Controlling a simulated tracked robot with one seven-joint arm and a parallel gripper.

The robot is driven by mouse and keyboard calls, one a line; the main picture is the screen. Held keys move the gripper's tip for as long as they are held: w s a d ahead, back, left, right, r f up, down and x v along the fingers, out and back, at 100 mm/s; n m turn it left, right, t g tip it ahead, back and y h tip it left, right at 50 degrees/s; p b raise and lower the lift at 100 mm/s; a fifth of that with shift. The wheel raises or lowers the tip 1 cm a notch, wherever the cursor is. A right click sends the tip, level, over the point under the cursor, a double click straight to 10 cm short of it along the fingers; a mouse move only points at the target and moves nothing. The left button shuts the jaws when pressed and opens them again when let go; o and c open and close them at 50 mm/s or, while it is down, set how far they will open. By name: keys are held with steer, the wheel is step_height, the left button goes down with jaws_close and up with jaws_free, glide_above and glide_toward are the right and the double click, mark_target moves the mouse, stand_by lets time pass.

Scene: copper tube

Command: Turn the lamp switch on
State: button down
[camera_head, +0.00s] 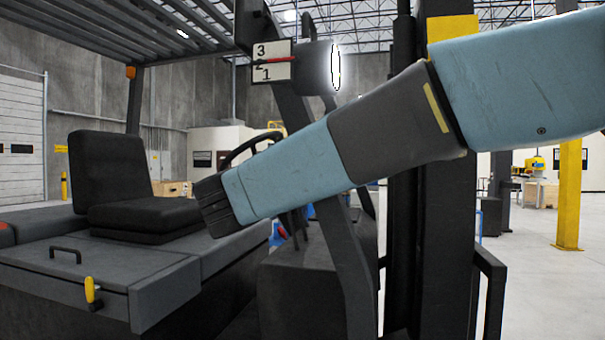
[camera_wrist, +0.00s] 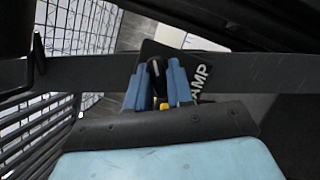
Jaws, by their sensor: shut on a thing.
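In the wrist view, my gripper (camera_wrist: 158,70) has its two blue fingers shut around a slim black lever with a rounded tip, the lamp switch (camera_wrist: 156,68). A small yellow-orange part shows low between the fingers. Just behind is a dark label plate (camera_wrist: 202,82) with white letters reading "AMP"; its first part is covered by a finger. In the head view, the lamp (camera_head: 335,67) on the vehicle's upper frame shows a bright white face with a glow around it. My arm crosses that view, and the fingers and switch cannot be made out there.
A white plate (camera_head: 271,61) marked 1, 2, 3 with a red pointer is beside the lamp. A black seat (camera_head: 115,180), steering wheel and dark posts surround my arm. A yellow-handled latch (camera_head: 92,290) is at lower left. Open floor (camera_head: 545,285) lies at right.

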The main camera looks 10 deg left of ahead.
steer(key=c, duration=1.1)
jaws_free()
steer(key=v, duration=1.3)
steer(key=shift+s+a+f, duration=0.15)
steer(key=shift+s, duration=0.2)
